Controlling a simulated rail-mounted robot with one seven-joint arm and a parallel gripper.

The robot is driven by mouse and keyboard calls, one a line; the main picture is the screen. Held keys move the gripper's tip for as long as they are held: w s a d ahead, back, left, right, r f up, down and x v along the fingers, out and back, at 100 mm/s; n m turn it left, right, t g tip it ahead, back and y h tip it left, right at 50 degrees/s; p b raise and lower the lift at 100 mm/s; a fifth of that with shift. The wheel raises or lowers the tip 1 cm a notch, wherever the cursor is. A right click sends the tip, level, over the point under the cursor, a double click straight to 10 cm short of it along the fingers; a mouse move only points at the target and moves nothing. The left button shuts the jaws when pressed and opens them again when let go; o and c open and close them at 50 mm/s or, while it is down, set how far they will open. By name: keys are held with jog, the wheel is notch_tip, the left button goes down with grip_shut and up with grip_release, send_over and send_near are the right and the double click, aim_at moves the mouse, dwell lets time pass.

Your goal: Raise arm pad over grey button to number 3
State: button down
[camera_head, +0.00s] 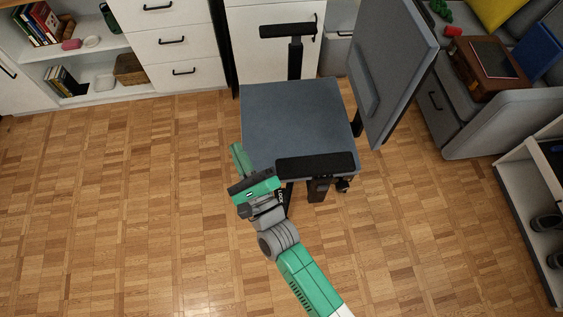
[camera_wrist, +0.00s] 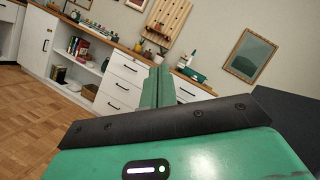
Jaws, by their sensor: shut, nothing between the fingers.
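The office chair has a grey seat (camera_head: 295,120) and two black arm pads. The near arm pad (camera_head: 317,164) sits on a dark post (camera_head: 318,190); the far arm pad (camera_head: 287,30) is on the other side of the seat. I cannot make out a grey button or any number on either post. My gripper (camera_head: 237,150) is just left of the near pad, by the seat's front left corner. In the wrist view its green fingers (camera_wrist: 158,88) are together and empty, pointing toward the cabinets. I cannot tell whether it touches the chair.
The chair's backrest (camera_head: 392,70) stands to the right. White drawers (camera_head: 172,42) and open shelves line the back wall. A grey sofa (camera_head: 480,115) is at the right, with a white shoe rack (camera_head: 525,215) below it. The wooden floor (camera_head: 110,210) at left is clear.

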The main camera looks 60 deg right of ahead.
aim_at(282, 180)
jog(key=s+d+f+m+g+h+b, duration=0.1)
jog(key=s+f+m+b, duration=0.1)
jog(key=f, duration=0.5)
jog(key=s+f+m+g+h+b, duration=0.1)
jog(key=s+f+m+b, duration=0.1)
jog(key=s+f, duration=0.3)
jog(key=s+d+f+m+g+h+b, duration=0.1)
jog(key=s+f+m, duration=0.2)
jog(key=f, duration=0.6)
jog(key=shift+s+d+m+g+b, duration=0.3)
jog(key=shift+s+b, duration=0.1)
jog(key=s+f+m+g+h+b, duration=0.1)
jog(key=s+f+m+g+b, duration=0.15)
jog(key=s+f+m, duration=0.4)
jog(key=w+d+r+n+b, duration=0.1)
jog(key=w+d+r, duration=0.3)
jog(key=d, duration=0.3)
jog(key=shift+w+d+r+n+b, duration=0.3)
jog(key=shift+w+d+r+n, duration=0.1)
jog(key=shift+r, duration=0.2)
